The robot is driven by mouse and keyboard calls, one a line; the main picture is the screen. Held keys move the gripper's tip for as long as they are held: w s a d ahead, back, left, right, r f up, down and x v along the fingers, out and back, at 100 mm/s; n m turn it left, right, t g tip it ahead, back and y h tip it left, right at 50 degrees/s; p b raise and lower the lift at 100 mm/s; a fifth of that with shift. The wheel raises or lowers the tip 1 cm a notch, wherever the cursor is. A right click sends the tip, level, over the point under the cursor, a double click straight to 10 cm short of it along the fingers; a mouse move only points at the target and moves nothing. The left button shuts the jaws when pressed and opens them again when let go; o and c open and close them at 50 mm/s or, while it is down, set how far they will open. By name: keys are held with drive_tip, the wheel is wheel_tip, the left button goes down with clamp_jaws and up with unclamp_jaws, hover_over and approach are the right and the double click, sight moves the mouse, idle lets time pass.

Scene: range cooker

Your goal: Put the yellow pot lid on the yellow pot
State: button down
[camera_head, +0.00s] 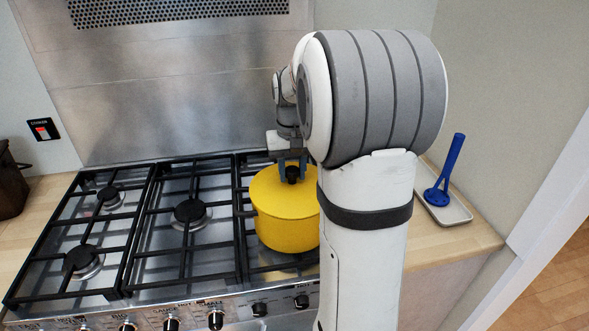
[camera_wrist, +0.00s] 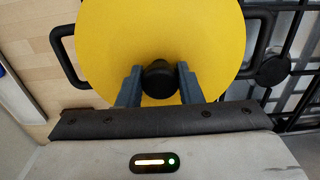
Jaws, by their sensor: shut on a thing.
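The yellow pot (camera_head: 285,233) stands on the right part of the hob, partly hidden by my arm. The yellow pot lid (camera_head: 272,193) lies level over its top, with no clear gap between them in the head view. My gripper (camera_head: 292,171) is above the lid, shut on its black knob. In the wrist view the yellow lid (camera_wrist: 160,30) fills the upper middle, and the fingers of my gripper (camera_wrist: 159,80) are on both sides of the knob. The pot's black handles (camera_wrist: 62,57) stick out on both sides of the lid; the pot body is hidden there.
The cooker's black grates (camera_head: 185,240) are bare to the left of the pot. A blue utensil (camera_head: 445,175) stands on a pale tray (camera_head: 455,213) on the right counter. A dark brown object (camera_head: 10,180) is at the far left. A metal backsplash (camera_head: 180,100) rises behind.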

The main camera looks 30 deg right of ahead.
drive_tip(key=shift+f, duration=0.4)
idle(0.5)
drive_tip(key=c, duration=0.9)
unclamp_jaws()
wheel_tip(320, 180, up, 8)
drive_tip(key=shift+f+b, duration=0.25)
drive_tip(key=shift+b, duration=0.2)
drive_tip(key=shift+s+a+r, duration=0.15)
drive_tip(key=shift+r, duration=0.05)
drive_tip(key=s+a+f+n+t, duration=0.1)
drive_tip(key=s+a+f, duration=0.1)
drive_tip(key=s+a, duration=0.2)
drive_tip(key=s+a+f+n+t, duration=0.1)
drive_tip(key=s+a+f, duration=0.2)
drive_tip(key=s+a, duration=0.2)
drive_tip(key=s+a+f+n+t, duration=0.1)
drive_tip(key=s+a, duration=0.3)
drive_tip(key=s, duration=0.6)
drive_tip(key=shift+s+a+f, duration=0.1)
drive_tip(key=shift+a+f, duration=0.05)
drive_tip(key=shift+f, duration=0.75)
